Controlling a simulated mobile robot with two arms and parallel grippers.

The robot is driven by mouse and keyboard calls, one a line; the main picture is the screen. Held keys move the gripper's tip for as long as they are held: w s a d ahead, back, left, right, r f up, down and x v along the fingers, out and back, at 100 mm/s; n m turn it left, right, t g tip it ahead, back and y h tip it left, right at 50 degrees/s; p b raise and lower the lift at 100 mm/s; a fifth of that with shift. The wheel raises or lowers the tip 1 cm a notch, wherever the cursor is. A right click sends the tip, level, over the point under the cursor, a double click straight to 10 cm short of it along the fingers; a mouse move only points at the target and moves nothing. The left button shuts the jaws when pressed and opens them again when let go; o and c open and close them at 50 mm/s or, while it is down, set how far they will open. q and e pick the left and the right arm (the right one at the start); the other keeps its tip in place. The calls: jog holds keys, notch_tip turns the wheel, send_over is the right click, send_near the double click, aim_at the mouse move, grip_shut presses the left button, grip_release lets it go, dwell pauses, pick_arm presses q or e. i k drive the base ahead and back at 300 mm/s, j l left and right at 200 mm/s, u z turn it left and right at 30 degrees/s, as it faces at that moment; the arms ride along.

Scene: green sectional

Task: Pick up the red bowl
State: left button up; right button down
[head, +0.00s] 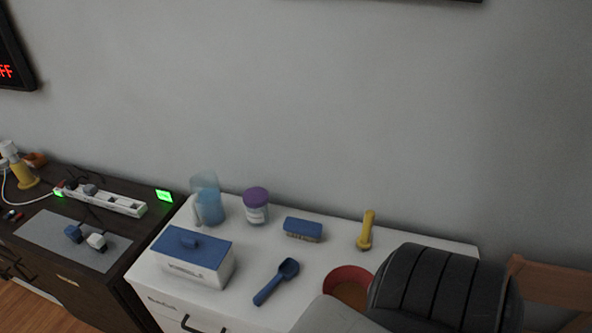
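The red bowl (342,275) sits on the white cabinet top at its front right in the head view. Its left and far rim show, and its inside looks brownish. A dark ribbed shape and a light grey part, which look like my own arm, cover its right and near sides. Neither gripper's fingers can be seen, so I cannot tell whether anything touches the bowl.
On the white cabinet (340,244) are a blue scoop (275,281), blue-lidded box (193,257), jug (208,199), purple-lidded jar (256,206), brush (303,229) and yellow-handled tool (366,230). A dark cabinet with a power strip (105,200) stands left. A wooden chair (552,284) is right.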

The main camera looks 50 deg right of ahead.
aim_at(349, 284)
jog(key=z, duration=2.15)
